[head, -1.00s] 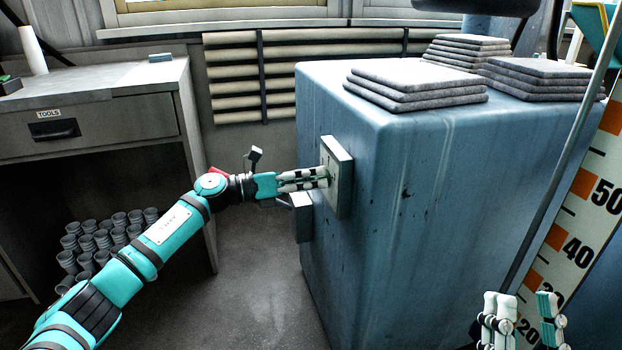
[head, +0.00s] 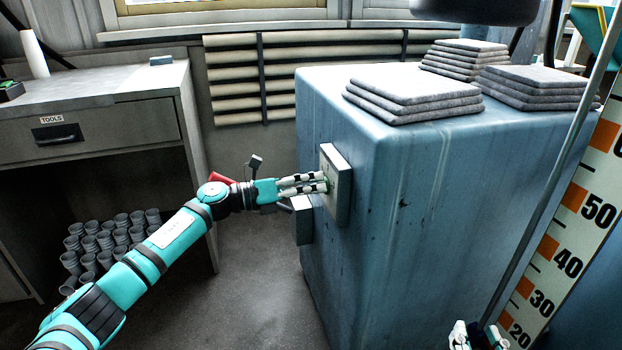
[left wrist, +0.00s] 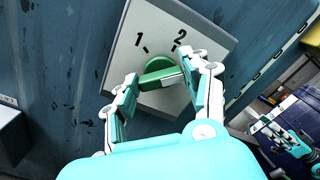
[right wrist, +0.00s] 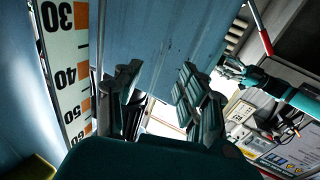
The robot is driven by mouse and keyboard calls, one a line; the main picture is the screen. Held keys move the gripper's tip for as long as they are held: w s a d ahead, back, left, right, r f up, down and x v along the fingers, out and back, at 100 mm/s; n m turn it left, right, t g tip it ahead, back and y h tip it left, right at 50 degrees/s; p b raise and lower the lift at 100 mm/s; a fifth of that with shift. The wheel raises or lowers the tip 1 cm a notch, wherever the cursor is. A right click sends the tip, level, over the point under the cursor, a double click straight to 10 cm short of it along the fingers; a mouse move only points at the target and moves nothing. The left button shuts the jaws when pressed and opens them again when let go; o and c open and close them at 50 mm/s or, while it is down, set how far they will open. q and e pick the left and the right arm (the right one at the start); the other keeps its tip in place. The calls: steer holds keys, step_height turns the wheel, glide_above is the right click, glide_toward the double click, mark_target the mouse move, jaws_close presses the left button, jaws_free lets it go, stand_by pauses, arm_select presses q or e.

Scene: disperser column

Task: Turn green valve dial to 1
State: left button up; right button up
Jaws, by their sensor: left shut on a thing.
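The green valve dial (left wrist: 158,66) sits on a pale square plate (left wrist: 127,52) marked 1 and 2, seen in the left wrist view. My left gripper (left wrist: 157,82) is shut on the dial's raised green bar, one finger at each end. I cannot tell which number the dial points to. In the head view the plate (head: 341,190) is on the side of the blue cabinet, and my left gripper (head: 325,182) reaches it from the left; its fingers mostly hide the dial. My right gripper (right wrist: 155,85) is open and empty, and shows at the bottom right of the head view (head: 480,337).
The blue cabinet (head: 440,200) carries stacks of grey folded cloths (head: 415,90). A small grey box (head: 301,220) is below the plate. A numbered scale (head: 565,235) and a slanted pole are at right.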

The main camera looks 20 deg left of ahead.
steer(key=s+d+f+g+h+p, duration=0.1)
steer(key=s+d+f+g, duration=0.1)
steer(key=s+f+g, duration=0.3)
steer(key=s+d+f+g+h+p, duration=0.1)
steer(key=f+g+h+p, duration=0.15)
steer(key=f, duration=0.35)
steer(key=s+d+f+g+p, duration=0.1)
steer(key=s+d+g+p, duration=0.15)
steer(key=s, duration=0.25)
steer(key=s+d+f+g+p, duration=0.1)
steer(key=s+f+g, duration=0.1)
steer(key=s+g, duration=0.3)
arm_select(q)
steer(key=shift+f+n+p, duration=0.2)
steer(key=shift+n+p, duration=1.65)
steer(key=shift+n, duration=3.5)
steer(key=shift+f+n+p, duration=0.2)
steer(key=shift+n+p, duration=1.65)
steer(key=shift+n, duration=3.5)
arm_select(e)
steer(key=s+f, duration=0.2)
steer(key=f, duration=1)
steer(key=s+f+g, duration=0.1)
steer(key=s+f, duration=0.2)
steer(key=f, duration=0.9)
steer(key=shift+d+f+m+h, duration=0.3)
steer(key=shift+d+f+h, duration=0.05)
steer(key=shift+s, duration=0.1)
